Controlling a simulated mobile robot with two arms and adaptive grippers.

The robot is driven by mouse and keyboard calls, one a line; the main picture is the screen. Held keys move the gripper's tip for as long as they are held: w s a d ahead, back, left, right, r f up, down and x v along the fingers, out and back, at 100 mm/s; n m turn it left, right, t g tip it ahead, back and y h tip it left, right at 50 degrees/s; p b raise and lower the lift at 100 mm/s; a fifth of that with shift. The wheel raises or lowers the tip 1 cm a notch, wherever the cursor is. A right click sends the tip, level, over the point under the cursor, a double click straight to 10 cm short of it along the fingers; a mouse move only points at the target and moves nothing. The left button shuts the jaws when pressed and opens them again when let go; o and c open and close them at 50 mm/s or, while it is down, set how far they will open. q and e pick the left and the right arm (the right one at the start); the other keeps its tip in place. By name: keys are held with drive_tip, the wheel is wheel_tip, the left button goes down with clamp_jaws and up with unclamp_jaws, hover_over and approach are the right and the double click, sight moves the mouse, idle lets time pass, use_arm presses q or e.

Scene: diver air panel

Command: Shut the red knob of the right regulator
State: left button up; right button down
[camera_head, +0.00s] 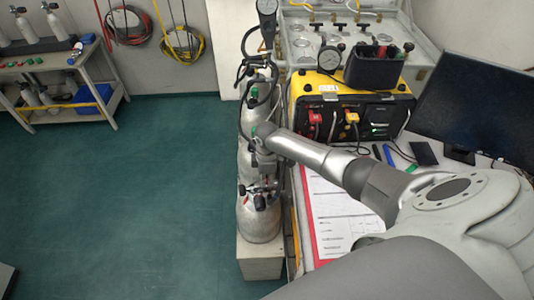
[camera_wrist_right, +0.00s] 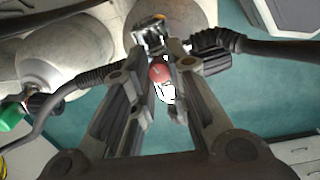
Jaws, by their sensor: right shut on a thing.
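The red knob (camera_wrist_right: 158,73) shows in the right wrist view between the two fingers of my right gripper (camera_wrist_right: 167,70), which is shut on it. The metal regulator (camera_wrist_right: 150,34) sits just beyond the knob, with black hoses at both sides. In the head view my right arm reaches in from the right, and my right gripper (camera_head: 263,140) is at the row of grey cylinders (camera_head: 258,222). The red knob is hidden there behind the gripper. My left gripper is not in view.
A table with papers on a red clipboard (camera_head: 315,222) lies under my right arm. A yellow case (camera_head: 350,88) and a black monitor (camera_head: 475,103) stand on it. Another black hose fitting (camera_wrist_right: 215,40) is close to the right finger. The green floor at left is clear.

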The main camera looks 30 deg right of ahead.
sight(267, 180)
drive_tip(key=shift+m+p, duration=0.7)
drive_tip(key=shift+m, duration=1)
drive_tip(key=c, duration=1.3)
unclamp_jaws()
drive_tip(key=shift+c, duration=0.2)
drive_tip(key=shift+r, duration=0.15)
wheel_tip(267, 180, up, 12)
